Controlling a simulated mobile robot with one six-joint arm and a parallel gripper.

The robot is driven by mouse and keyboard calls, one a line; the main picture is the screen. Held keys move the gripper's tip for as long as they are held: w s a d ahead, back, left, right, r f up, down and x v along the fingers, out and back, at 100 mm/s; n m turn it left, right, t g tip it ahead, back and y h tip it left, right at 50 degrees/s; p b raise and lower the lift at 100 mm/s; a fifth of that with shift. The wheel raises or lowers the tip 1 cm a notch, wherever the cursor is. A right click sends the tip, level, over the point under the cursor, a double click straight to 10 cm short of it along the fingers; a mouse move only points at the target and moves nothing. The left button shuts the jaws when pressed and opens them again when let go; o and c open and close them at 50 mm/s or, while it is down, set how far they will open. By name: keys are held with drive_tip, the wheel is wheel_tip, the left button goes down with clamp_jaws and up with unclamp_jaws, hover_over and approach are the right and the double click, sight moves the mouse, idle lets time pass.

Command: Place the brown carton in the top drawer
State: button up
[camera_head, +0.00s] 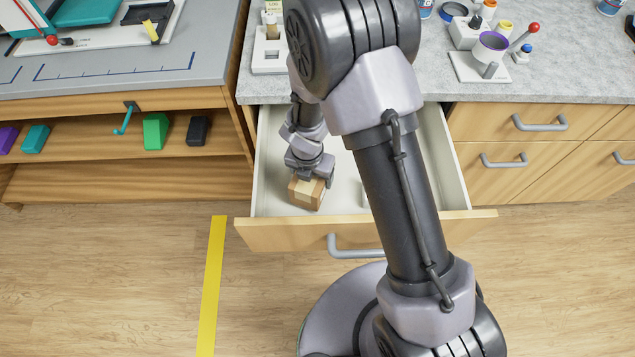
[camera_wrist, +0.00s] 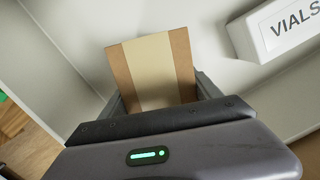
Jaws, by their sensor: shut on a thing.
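The brown carton (camera_head: 306,192) with a pale tape strip is inside the open top drawer (camera_head: 262,226), near its front left. My gripper (camera_head: 309,180) is shut on the carton from above. In the wrist view the carton (camera_wrist: 153,72) sits between the two fingers of my gripper (camera_wrist: 158,95). The drawer's white interior (camera_wrist: 205,30) lies around it. I cannot tell whether the carton touches the drawer floor. My arm hides the middle of the drawer in the head view.
A white block labelled VIALS (camera_wrist: 275,32) is in the drawer beside the carton. The drawer handle (camera_head: 350,248) faces the floor space. Closed drawers (camera_head: 520,125) are on the right. A shelf (camera_head: 75,150) with small coloured blocks is on the left. The counter (camera_head: 450,75) holds several lab items.

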wheel_tip(320, 180, down, 3)
drive_tip(key=shift+r+b, duration=0.2)
drive_tip(key=shift+b, duration=0.4)
drive_tip(key=shift+r, duration=0.2)
drive_tip(key=shift+f, duration=0.15)
drive_tip(key=o, duration=1.4)
